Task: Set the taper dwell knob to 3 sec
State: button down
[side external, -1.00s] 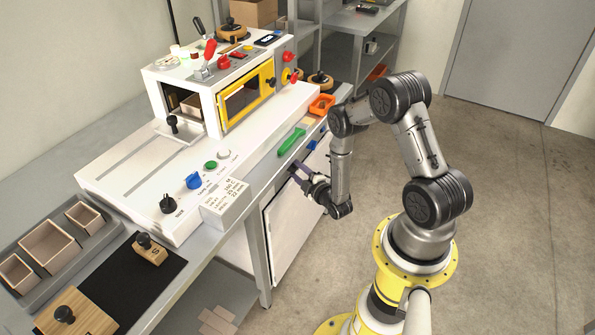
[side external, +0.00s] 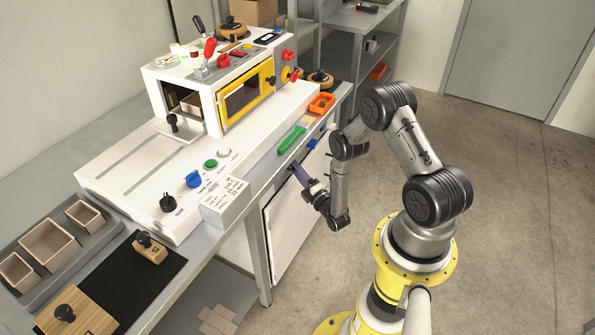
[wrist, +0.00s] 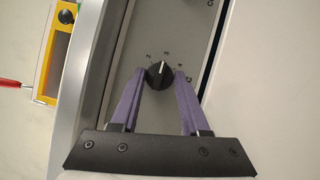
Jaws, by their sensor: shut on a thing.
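The taper dwell knob (wrist: 159,76) is a round black knob with a white pointer line, set on a grey panel in the wrist view. Small marks 2, 3 and 4 curve around its upper side. The pointer points up, at about the 3 mark. My gripper (wrist: 160,72) has its two purple fingers on either side of the knob, shut on it. In the side external view my gripper (side external: 296,170) reaches the front face of the bench below the top edge. The knob is hidden there.
The white machine top holds a blue knob (side external: 193,180), a black knob (side external: 168,202) and a green button (side external: 210,165). A green-handled tool (side external: 291,140) and an orange tray (side external: 322,104) lie near the front edge. The floor around my arm is clear.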

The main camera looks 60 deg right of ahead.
dwell(0.3)
jog(key=shift+c, duration=2)
grip_release()
jog(key=v, duration=0.7)
jog(key=shift+s+a, duration=0.2)
